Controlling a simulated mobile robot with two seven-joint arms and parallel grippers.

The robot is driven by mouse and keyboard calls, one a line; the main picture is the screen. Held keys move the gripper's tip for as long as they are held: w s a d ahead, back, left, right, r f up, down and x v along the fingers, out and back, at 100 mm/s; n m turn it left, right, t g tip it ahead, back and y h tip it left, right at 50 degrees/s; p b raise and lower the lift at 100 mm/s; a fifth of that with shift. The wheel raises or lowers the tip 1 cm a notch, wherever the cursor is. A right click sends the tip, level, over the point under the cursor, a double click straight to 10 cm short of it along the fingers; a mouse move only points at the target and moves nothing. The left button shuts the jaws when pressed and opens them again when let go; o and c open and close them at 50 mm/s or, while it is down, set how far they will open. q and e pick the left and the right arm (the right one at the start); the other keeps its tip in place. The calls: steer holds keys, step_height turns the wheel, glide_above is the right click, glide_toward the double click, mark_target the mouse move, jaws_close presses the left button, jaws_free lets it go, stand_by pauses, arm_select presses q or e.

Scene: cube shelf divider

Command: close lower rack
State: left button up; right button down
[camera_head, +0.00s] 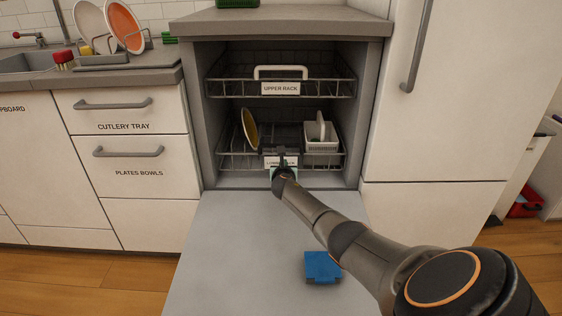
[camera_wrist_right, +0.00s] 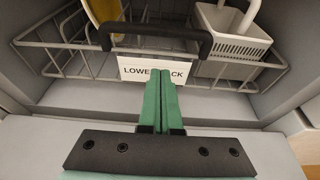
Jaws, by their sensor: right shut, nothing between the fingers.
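The lower rack (camera_head: 235,161) is a wire rack inside the open dishwasher, holding a yellow plate (camera_head: 249,130) and a white basket (camera_head: 321,138). It also shows in the right wrist view (camera_wrist_right: 60,62), with its black handle (camera_wrist_right: 150,34) and a white label (camera_wrist_right: 152,70) reading "LOWER RACK". My right gripper (camera_head: 281,160) reaches in over the open door to the rack's front. Its green fingers (camera_wrist_right: 161,84) are shut with nothing between them, at the label below the handle. Whether they touch the label I cannot tell. My left gripper is not in view.
The upper rack (camera_head: 225,87) sits inside above, with a white handle. The dishwasher door (camera_head: 225,250) lies folded down in front, with a blue block (camera_head: 322,266) on it. Drawers (camera_head: 128,160) stand to the left and a tall white cabinet (camera_head: 450,120) to the right.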

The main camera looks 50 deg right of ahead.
arm_select(q)
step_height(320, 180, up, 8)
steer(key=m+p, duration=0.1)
steer(key=p, duration=0.6)
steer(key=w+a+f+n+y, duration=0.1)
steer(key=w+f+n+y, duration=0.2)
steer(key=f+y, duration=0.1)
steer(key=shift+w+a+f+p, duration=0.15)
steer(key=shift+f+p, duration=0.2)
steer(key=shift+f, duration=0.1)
arm_select(e)
steer(key=v, duration=1)
